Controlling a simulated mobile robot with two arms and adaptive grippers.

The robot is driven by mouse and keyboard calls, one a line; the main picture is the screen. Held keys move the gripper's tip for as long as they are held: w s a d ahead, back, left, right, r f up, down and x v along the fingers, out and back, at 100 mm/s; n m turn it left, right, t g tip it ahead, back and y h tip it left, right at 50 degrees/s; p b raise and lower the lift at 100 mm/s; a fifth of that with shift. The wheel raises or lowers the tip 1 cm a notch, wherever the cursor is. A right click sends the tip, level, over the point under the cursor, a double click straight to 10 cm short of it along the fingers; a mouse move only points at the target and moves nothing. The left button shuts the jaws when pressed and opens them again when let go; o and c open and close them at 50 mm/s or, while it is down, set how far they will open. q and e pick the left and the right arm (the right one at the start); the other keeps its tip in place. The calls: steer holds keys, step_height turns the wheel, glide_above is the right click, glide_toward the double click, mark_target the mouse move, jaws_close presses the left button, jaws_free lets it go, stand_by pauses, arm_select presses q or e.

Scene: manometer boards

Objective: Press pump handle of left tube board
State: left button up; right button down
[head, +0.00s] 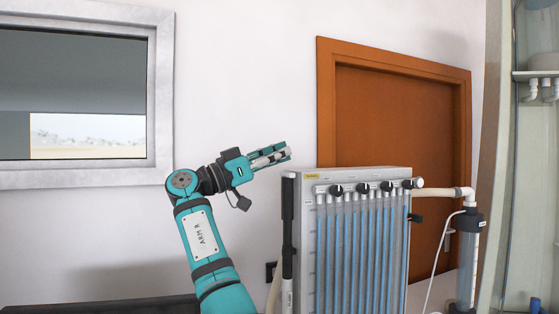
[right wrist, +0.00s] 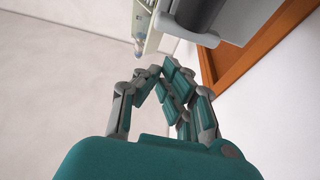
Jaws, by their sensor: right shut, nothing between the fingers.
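A tube board (head: 408,240) with several blue-filled vertical tubes and a row of black knobs along its top stands right of centre in the head view. A black upright pump handle (head: 288,215) with a pale lower part runs along its left side. My right gripper (head: 287,153) is shut and empty, above and apart from the handle's top, pointing right. In the right wrist view its fingers (right wrist: 158,73) are closed together. A dark cylinder (right wrist: 205,14) lies beyond them at the top; I cannot tell if it is the handle. My left gripper is not in view.
An orange-brown door (head: 395,115) is behind the board. A pale hose (head: 445,192) runs from the board to a dark cylinder (head: 468,245) at right. A glass-fronted cabinet (head: 535,150) stands at the right edge. A window (head: 75,95) is at left.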

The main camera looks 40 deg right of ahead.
mark_target(284, 185)
step_height(284, 185, down, 2)
steer(key=shift+w+a+f, duration=0.1)
steer(key=shift+a, duration=0.05)
stand_by(0.3)
step_height(284, 185, down, 5)
steer(key=b, duration=0.3)
steer(key=shift+f, duration=0.15)
steer(key=shift+a, duration=0.1)
steer(key=v, duration=1.2)
